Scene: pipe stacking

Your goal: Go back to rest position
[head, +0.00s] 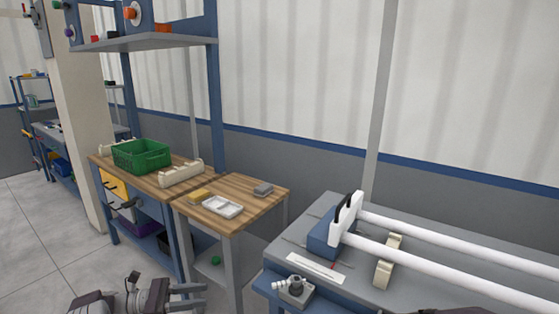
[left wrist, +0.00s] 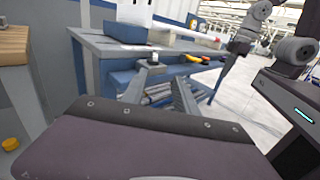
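My left gripper (head: 190,297) is low at the bottom of the head view, in front of the wooden table. Its two fingers are apart with nothing between them. The same gripper (left wrist: 160,98) shows open and empty in the left wrist view. Two white pipes (head: 455,230) lie side by side on the grey workbench (head: 330,212) at the right of the head view. They run out of the right edge, and their near left ends are by a blue block with a white bracket (head: 345,218). My right gripper does not show.
A green crate (head: 141,156) stands on the bench behind. A beige support (head: 387,262) sits under the pipes. Open floor (head: 40,240) is at left.

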